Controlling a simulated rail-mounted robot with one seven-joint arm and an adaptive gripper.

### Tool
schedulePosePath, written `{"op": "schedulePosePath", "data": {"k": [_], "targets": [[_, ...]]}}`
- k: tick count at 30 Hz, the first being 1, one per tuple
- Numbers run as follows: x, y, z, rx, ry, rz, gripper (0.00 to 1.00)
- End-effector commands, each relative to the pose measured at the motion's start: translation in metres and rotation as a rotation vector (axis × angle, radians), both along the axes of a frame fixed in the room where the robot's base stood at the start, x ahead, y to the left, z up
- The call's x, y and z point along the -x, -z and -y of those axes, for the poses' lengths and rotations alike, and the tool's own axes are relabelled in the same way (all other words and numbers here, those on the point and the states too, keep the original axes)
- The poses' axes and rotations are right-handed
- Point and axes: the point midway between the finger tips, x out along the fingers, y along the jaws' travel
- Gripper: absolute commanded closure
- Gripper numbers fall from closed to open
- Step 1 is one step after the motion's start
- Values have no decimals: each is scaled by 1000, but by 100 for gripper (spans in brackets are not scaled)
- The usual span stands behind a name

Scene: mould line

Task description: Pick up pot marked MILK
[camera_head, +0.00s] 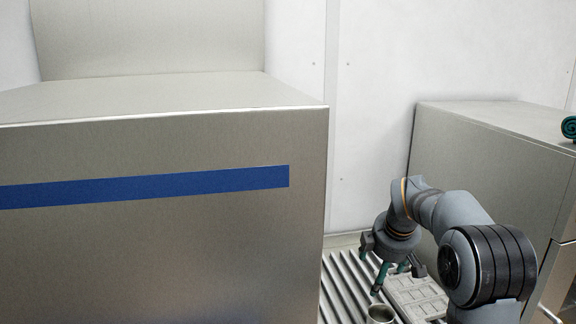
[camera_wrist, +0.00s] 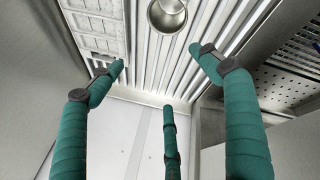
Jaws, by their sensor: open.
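A small round metal pot (camera_head: 380,313) stands on the ribbed rack at the bottom edge of the head view, partly cut off. It also shows at the top of the wrist view (camera_wrist: 167,17), open end towards the camera. I see no MILK marking on it, so I cannot tell whether it is the named pot. My gripper (camera_head: 389,280), with teal fingers, hangs above the rack just beyond the pot. In the wrist view the fingers (camera_wrist: 157,62) are spread wide with nothing between them. The pot lies apart from the fingertips.
A grey mould tray (camera_head: 418,297) lies on the ribbed rack (camera_head: 345,290), right of the pot. A large steel cabinet with a blue stripe (camera_head: 150,187) fills the left. Another steel cabinet (camera_head: 490,150) stands right, with a rolled teal cloth (camera_head: 569,127) on top.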

Motion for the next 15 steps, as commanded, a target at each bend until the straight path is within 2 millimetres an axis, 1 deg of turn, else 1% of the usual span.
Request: {"op": "schedulePosePath", "data": {"k": [1, 6, 10, 15], "targets": [[0, 11, -5, 5, -12, -18, 22], [1, 29, -17, 19, -42, -62, 22], [2, 36, -22, 22, -54, -81, 22], [1, 38, -24, 24, -58, -89, 22]]}}
